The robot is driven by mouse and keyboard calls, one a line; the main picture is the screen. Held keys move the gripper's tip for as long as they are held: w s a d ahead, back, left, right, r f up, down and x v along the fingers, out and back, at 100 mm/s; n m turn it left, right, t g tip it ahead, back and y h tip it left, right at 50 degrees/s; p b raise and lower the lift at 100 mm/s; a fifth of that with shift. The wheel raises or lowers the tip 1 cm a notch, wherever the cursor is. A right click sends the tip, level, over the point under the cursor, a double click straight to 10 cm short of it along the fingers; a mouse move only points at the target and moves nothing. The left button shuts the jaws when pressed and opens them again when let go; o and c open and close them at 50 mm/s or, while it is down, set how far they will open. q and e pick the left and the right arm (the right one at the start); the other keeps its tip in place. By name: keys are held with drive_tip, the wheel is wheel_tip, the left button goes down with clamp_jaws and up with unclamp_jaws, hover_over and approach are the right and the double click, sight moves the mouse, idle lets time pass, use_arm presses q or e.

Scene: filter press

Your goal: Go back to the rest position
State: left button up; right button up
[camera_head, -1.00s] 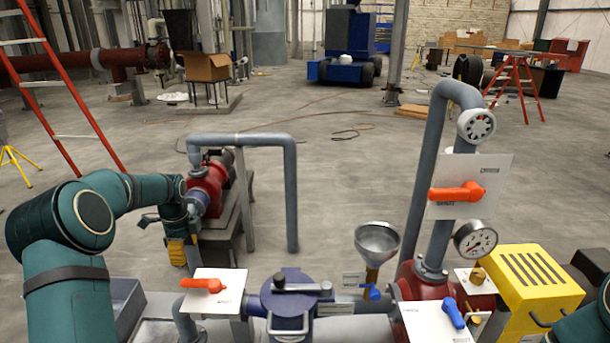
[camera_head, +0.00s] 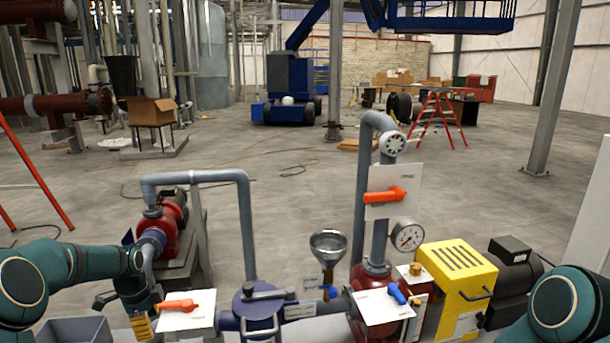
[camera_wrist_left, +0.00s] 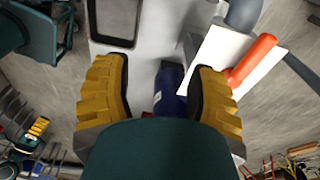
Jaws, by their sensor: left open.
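My left gripper (camera_head: 141,326) is at the lower left of the head view, beside the white plate (camera_head: 203,323) with an orange lever (camera_head: 177,305). Only part of its yellow pads shows there. In the left wrist view, my left gripper (camera_wrist_left: 160,95) has its two yellow-padded fingers wide apart. A dark blue cylindrical part (camera_wrist_left: 168,88) lies in line with the gap, and I cannot tell how far below it is. The orange lever (camera_wrist_left: 252,58) is right of the fingers. My right arm shows at the lower right of the head view; its gripper is out of frame.
A blue-lidded housing (camera_head: 258,305), a funnel (camera_head: 328,246), a red vessel (camera_head: 371,280) with a gauge (camera_head: 407,236) and a yellow box (camera_head: 457,270) line the front. A grey bin (camera_head: 72,331) is at lower left.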

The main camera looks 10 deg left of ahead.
use_arm(q)
drive_tip(key=s+d+f+n+h, duration=0.15)
drive_tip(key=d+f, duration=0.25)
drive_tip(key=d, duration=0.4)
drive_tip(key=s+d+f+n+t, duration=0.1)
drive_tip(key=d+f+n, duration=0.2)
drive_tip(key=d+f, duration=0.3)
drive_tip(key=s+d+f+n+h, duration=0.1)
drive_tip(key=d+f+n, duration=0.15)
drive_tip(key=d, duration=0.65)
drive_tip(key=s+d+f+n, duration=0.2)
drive_tip(key=s+d+n, duration=0.2)
drive_tip(key=s+d, duration=0.2)
drive_tip(key=s+d+f+n, duration=0.2)
drive_tip(key=s+d+n, duration=0.2)
drive_tip(key=s, duration=0.6)
drive_tip(key=d, duration=0.2)
drive_tip(key=shift+d+f, duration=0.3)
drive_tip(key=shift+f, duration=0.05)
drive_tip(key=shift+h, duration=0.25)
